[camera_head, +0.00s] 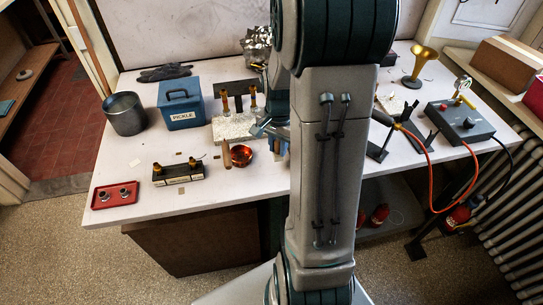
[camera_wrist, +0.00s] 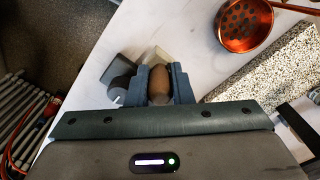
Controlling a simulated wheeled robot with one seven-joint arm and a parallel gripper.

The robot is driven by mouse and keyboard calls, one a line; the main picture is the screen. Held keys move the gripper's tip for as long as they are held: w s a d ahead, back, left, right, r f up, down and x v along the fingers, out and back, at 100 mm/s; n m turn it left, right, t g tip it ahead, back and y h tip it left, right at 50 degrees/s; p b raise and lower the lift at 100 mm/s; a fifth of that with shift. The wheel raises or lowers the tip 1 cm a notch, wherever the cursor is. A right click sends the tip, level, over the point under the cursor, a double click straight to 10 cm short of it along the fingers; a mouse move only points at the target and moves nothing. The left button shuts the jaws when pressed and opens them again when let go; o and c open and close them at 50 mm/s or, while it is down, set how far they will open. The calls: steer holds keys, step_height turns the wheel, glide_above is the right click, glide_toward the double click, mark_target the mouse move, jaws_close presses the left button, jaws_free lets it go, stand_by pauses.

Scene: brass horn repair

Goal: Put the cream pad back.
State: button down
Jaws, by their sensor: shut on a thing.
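In the wrist view, my gripper (camera_wrist: 160,72) is shut on a brown rounded handle. A cream pad (camera_wrist: 154,54) shows just beyond the fingertips and appears to belong to this handle, though the join is hidden. Left of it is a grey pad (camera_wrist: 118,66) with a dark round handle, close beside or touching it. The white tabletop lies below; I cannot tell whether the cream pad touches it. In the head view, my arm hides the pads and most of my gripper.
A perforated copper bowl (camera_wrist: 243,24) and a speckled stone slab (camera_wrist: 270,75) lie to the right in the wrist view; the table's edge is left. In the head view, a red tray (camera_head: 98,204), black block (camera_head: 180,178) and blue PICKLE box (camera_head: 181,112) stand farther left.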

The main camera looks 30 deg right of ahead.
steer(key=shift+w+a+f, duration=0.25)
steer(key=shift+a+f, duration=0.2)
steer(key=shift+a, duration=0.35)
steer(key=shift+f, duration=2.05)
steer(key=shift+f, duration=0.2)
steer(key=c, duration=1.3)
jaws_free()
steer(key=shift+r, duration=0.15)
